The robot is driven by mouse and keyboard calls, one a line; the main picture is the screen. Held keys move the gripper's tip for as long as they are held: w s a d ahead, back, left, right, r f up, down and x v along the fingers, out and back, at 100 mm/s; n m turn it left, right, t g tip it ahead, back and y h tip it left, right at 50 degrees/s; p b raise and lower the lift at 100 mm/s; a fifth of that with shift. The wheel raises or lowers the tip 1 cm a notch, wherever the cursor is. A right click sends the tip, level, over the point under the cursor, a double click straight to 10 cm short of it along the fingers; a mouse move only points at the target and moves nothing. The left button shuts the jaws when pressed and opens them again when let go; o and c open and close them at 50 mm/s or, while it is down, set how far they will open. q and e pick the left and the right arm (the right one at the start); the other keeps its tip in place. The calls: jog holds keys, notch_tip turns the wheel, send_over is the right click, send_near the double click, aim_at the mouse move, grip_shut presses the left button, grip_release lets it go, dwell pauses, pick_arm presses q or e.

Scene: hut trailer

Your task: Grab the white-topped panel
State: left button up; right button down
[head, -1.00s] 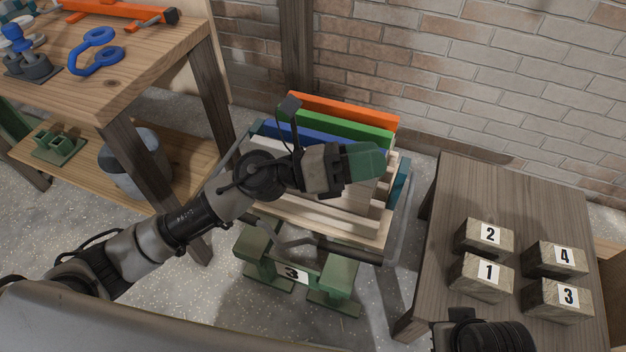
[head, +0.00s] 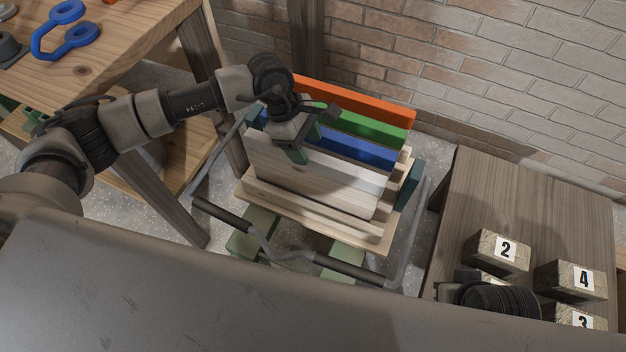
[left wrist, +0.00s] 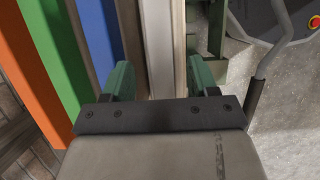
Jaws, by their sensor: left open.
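The white-topped panel (head: 318,180) stands upright at the front of a wooden rack (head: 300,217), in front of the blue panel (head: 362,152). My left gripper (head: 303,143) is open over its top edge, left of its middle. In the left wrist view the two green fingertips (left wrist: 160,78) lie on either side of the pale top strip (left wrist: 158,45). I cannot tell if they touch it. Only a dark part of my right arm shows at the lower right; its gripper is out of view.
Green (head: 368,128) and orange (head: 365,102) panels stand behind the blue one. A grey metal tube frame (head: 412,235) surrounds the rack. A workbench (head: 150,45) is at left. A dark table (head: 480,190) with numbered blocks (head: 497,252) is at right.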

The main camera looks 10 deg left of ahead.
aim_at(312, 154)
pick_arm(q)
jog(key=b+x, duration=0.1)
jog(key=x, duration=0.4)
jog(key=shift+s+d+f, duration=0.1)
jog(key=shift+d+f, duration=0.15)
jog(key=shift+f, duration=0.05)
grip_shut()
jog(key=shift+r, duration=0.1)
dwell(0.9)
jog(key=shift+r, duration=0.1)
